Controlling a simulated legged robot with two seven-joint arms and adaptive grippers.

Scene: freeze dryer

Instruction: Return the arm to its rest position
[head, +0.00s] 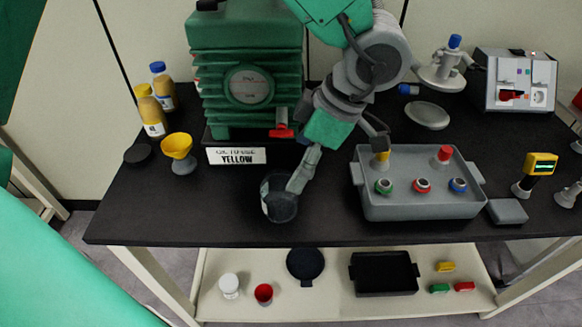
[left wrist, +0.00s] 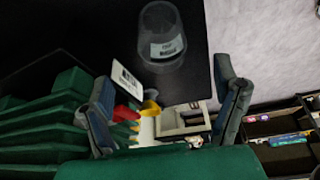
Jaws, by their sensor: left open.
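My left arm (head: 380,60) reaches in from the top of the head view over the black table. My left gripper (head: 338,168) is open and points down, with its two fingers spread and nothing seen between them. One finger overlaps a dark, see-through cup (head: 283,208) near the table's front edge; I cannot tell if they touch. The other finger is by the back left of the grey tray (head: 370,205). In the left wrist view the open gripper (left wrist: 165,75) shows both fingers, and a clear labelled cup (left wrist: 160,45) lies beyond them. My right gripper is not in view.
A green pump (head: 225,35) stands behind a "YELLOW" sign (head: 236,156). A yellow funnel cup (head: 178,148) and two bottles (head: 151,110) are left. A grey device (head: 513,80) and a yellow gauge (head: 540,165) are right. The table's front left is clear.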

